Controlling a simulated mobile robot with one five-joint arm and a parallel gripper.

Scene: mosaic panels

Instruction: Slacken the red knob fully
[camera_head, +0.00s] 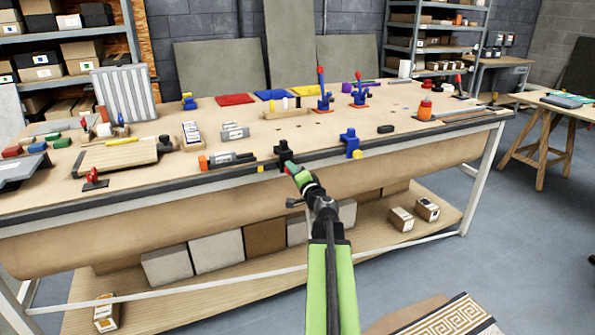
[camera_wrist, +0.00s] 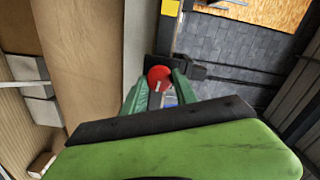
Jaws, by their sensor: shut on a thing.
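The red knob (camera_wrist: 159,76) shows in the wrist view between the two green fingers of my gripper (camera_wrist: 161,88). The fingers are shut on it, one on each side. A dark bar-like part lies just beyond the knob. In the head view my gripper (camera_head: 291,169) reaches the front edge of the workbench, just below a black clamp-like block (camera_head: 283,150). There the knob is mostly hidden by my gripper. How far the knob is turned cannot be told.
The workbench (camera_head: 330,137) holds many items. A blue clamp (camera_head: 350,142) stands right of my gripper at the front edge. A grey tool with an orange end (camera_head: 222,160) lies to the left. Boxes sit on the lower shelf (camera_head: 255,272). Floor is open at right.

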